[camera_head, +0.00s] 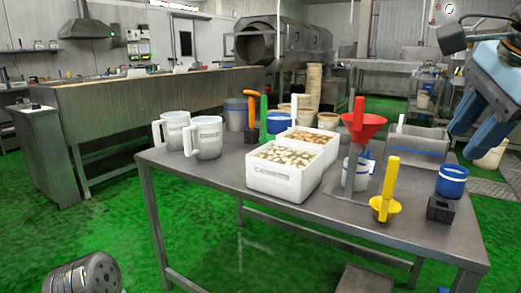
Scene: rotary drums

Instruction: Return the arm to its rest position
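My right gripper (474,128) is raised at the right edge of the head view, above and beyond the table's right end. Its two blue fingers point down and stand apart, with nothing visible between them. Part of my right arm is cut off by the picture's edge.
A steel table (225,180) holds white jugs (205,137), white crates (283,172) of pale pieces, a red funnel (362,121), a yellow scoop (386,195) and a blue cup (451,181). Green floor (110,215) lies open at left.

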